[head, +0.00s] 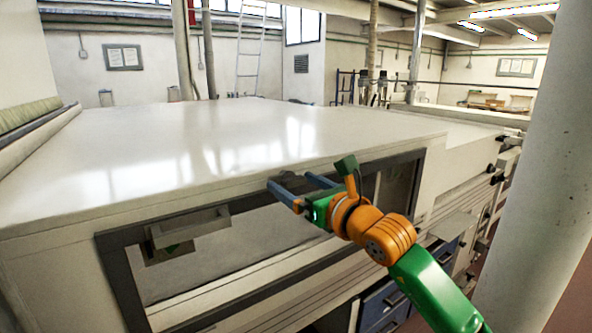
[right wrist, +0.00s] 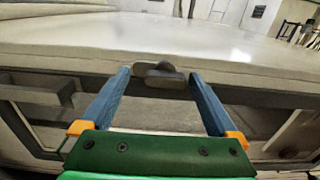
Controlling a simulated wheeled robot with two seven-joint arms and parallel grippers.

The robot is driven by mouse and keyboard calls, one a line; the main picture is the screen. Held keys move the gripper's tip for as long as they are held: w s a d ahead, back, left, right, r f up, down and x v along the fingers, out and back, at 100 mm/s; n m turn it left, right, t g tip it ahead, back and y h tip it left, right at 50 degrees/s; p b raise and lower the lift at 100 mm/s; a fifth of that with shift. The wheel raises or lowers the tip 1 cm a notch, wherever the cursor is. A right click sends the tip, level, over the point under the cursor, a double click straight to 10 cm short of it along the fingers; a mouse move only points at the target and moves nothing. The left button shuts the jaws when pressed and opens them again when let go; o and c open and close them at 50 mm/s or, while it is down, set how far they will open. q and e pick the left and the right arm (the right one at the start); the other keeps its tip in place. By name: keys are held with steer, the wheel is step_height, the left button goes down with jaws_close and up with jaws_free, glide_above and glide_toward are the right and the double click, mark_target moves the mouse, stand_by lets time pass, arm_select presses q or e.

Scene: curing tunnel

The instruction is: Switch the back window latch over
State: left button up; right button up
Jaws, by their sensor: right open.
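The dark window latch (right wrist: 162,78) sits at the top of the window frame in the right wrist view. Its short lever lies roughly crosswise, with a rounded lump in the middle. My right gripper (right wrist: 159,73) is open, its two blue fingers on either side of the latch, with gaps left and right. Whether the fingertips reach past it is unclear. In the head view my right gripper (head: 290,180) is at the top bar of the dark window frame (head: 118,270); the latch is hard to make out there. My left gripper is not in view.
A grey bar handle (head: 190,228) sticks out at the window's left. The broad white tunnel top (head: 200,140) lies behind the frame and is clear. A thick pale column (head: 545,170) stands at the right. Blue drawers (head: 382,305) are below.

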steer(key=shift+w+d+f, duration=0.2)
steer(key=shift+w+d, duration=0.1)
steer(key=shift+w, duration=0.25)
steer(key=shift+s+a+r, duration=0.1)
steer(key=shift+s, duration=0.2)
steer(key=c, duration=1.4)
steer(key=shift+f+n+b, duration=0.2)
steer(key=shift+n+b, duration=0.4)
steer(key=shift+b, duration=0.45)
steer(key=shift+n+b, duration=1.2)
steer(key=n+b, duration=0.2)
steer(key=n, duration=0.1)
steer(key=shift+n, duration=0.3)
steer(key=n+b, duration=0.1)
steer(key=n, duration=0.3)
steer(key=shift+r+n, duration=0.15)
steer(key=shift+n, duration=0.15)
steer(key=n, duration=0.5)
steer(key=shift+n+b, duration=0.3)
steer(key=shift+n, duration=0.1)
steer(key=shift+r+n, duration=0.1)
steer(key=shift+n, duration=0.2)
